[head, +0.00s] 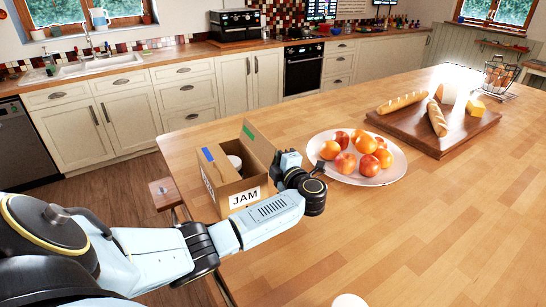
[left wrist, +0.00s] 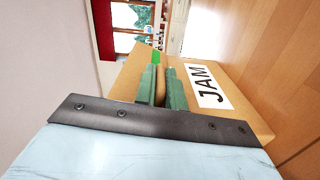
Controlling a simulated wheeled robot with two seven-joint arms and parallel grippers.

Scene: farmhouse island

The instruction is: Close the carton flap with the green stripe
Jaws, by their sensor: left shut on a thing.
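The open cardboard carton (head: 228,191), labelled JAM, stands on the wooden island; its labelled side also shows in the left wrist view (left wrist: 235,104). The flap with the green stripe (head: 259,143) stands up at the carton's far side. Another flap, with a blue stripe (head: 207,154), is raised at the left. A white round thing (head: 235,161) is inside. My left gripper (head: 287,160) is at the carton's right side. In the left wrist view its fingers (left wrist: 161,87) are shut on a tan cardboard edge, with the green stripe (left wrist: 156,57) just beyond. My right gripper is not in view.
A white plate (head: 330,172) of red and orange fruit stands close to the right of my left gripper. A wooden board (head: 455,139) with bread and cheese lies farther right. The front right of the island (head: 440,235) is clear.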

